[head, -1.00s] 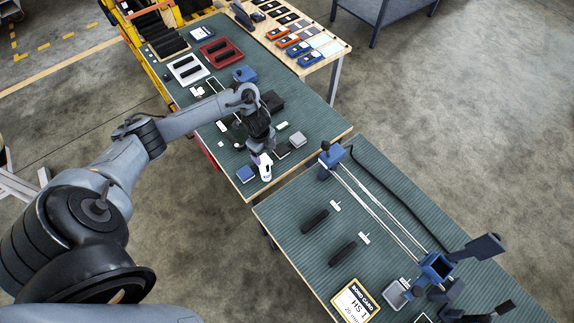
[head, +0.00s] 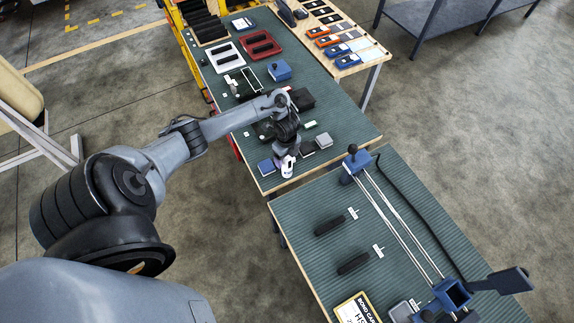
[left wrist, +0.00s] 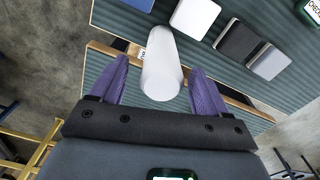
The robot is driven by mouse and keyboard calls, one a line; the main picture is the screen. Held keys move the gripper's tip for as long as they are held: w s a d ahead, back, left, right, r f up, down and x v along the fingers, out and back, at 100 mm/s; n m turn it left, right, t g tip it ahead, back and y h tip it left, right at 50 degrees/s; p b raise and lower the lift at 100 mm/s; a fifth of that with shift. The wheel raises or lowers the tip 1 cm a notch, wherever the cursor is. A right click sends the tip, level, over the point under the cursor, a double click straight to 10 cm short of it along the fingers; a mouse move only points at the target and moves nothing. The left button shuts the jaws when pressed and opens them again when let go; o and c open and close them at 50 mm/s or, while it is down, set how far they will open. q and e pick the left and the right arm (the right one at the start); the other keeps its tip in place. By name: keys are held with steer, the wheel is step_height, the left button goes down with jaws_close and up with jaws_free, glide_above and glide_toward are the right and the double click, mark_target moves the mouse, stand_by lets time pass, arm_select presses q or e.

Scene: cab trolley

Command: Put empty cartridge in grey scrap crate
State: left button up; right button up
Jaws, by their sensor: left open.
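A plain white cylinder (left wrist: 161,65), which looks like the cartridge, stands out between the purple fingers of my left gripper (left wrist: 158,88) in the left wrist view. The fingers are open, with gaps on both sides of it. In the head view the left gripper (head: 287,166) is over the front edge of the far bench (head: 345,125), beside a small blue block (head: 266,166). My right gripper is not in view. I cannot tell which thing is the grey scrap crate; a small grey box (head: 323,140) sits right of the gripper.
A white tray (head: 213,68) and a red tray (head: 243,43) stand farther back. A gap separates the benches.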

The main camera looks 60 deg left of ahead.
arm_select(q)
steer(key=shift+w+a+f, duration=0.1)
steer(key=shift+f, duration=0.7)
jaws_close()
